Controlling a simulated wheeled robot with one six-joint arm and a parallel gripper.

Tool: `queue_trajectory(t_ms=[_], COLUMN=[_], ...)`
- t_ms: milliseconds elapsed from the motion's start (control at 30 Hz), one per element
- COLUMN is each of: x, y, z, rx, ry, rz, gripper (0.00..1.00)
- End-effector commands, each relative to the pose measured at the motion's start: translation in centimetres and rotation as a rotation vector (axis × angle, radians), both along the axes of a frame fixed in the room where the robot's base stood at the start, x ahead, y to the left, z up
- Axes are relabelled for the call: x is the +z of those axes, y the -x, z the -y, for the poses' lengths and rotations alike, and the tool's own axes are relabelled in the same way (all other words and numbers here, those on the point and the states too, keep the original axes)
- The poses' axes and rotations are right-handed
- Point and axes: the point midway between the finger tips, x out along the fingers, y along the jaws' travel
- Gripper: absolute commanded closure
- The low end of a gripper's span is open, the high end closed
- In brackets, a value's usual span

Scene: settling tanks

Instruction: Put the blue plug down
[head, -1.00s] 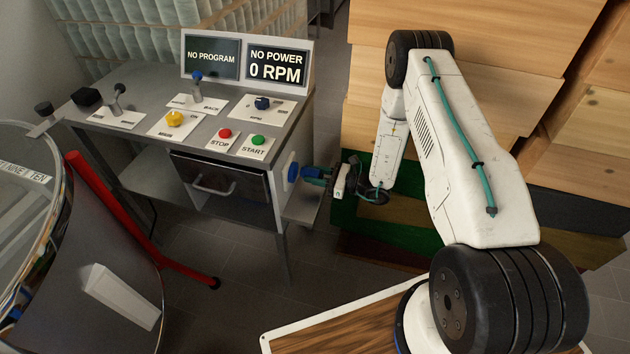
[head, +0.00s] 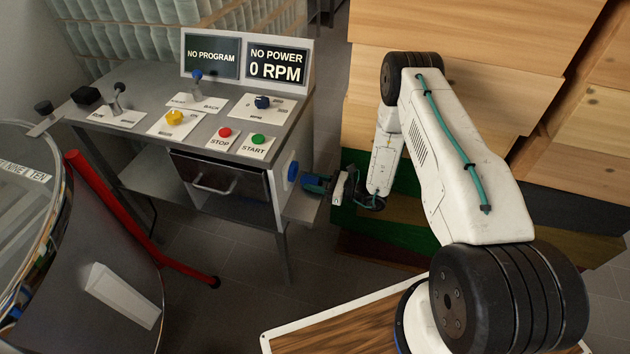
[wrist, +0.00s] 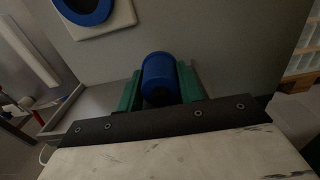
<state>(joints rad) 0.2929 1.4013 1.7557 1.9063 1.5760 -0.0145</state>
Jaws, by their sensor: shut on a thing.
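The blue plug (wrist: 162,75) is held between the two green fingers of my gripper (wrist: 160,88) in the wrist view, its round blue end facing the side panel of the desk. In the head view my gripper (head: 317,184) is to the right of the desk's side, and the plug is hardly distinguishable there. The blue round socket (head: 292,171) on a white plate is on that side panel, and it also shows in the wrist view (wrist: 97,17) at the upper left. The plug is apart from the socket, lower than it.
A grey side shelf (head: 303,208) sticks out from the desk below my gripper. The control desk (head: 215,110) has knobs and buttons on top and a drawer (head: 222,183). Stacked wooden boxes (head: 460,100) stand behind my arm. A red pipe (head: 120,215) is at the left.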

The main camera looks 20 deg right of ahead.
Motion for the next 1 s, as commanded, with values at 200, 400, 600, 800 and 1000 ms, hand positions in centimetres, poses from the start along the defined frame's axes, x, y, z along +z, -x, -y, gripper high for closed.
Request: queue_trajectory(t_ms=[200, 400, 600, 800, 1000], x=[0.0, 0.1, 1.3, 1.2, 1.2], y=[0.0, 0.0, 0.2, 2.8, 5.3], z=[0.0, 0.0, 0.4, 4.1, 7.4], rx=[0.0, 0.0, -0.002, -0.005, -0.004], ry=[0.0, 0.0, 0.001, 0.0, -0.001], rz=[0.0, 0.0, -0.001, -0.001, -0.001], gripper=[0.42, 0.42, 0.42, 0.42, 0.42])
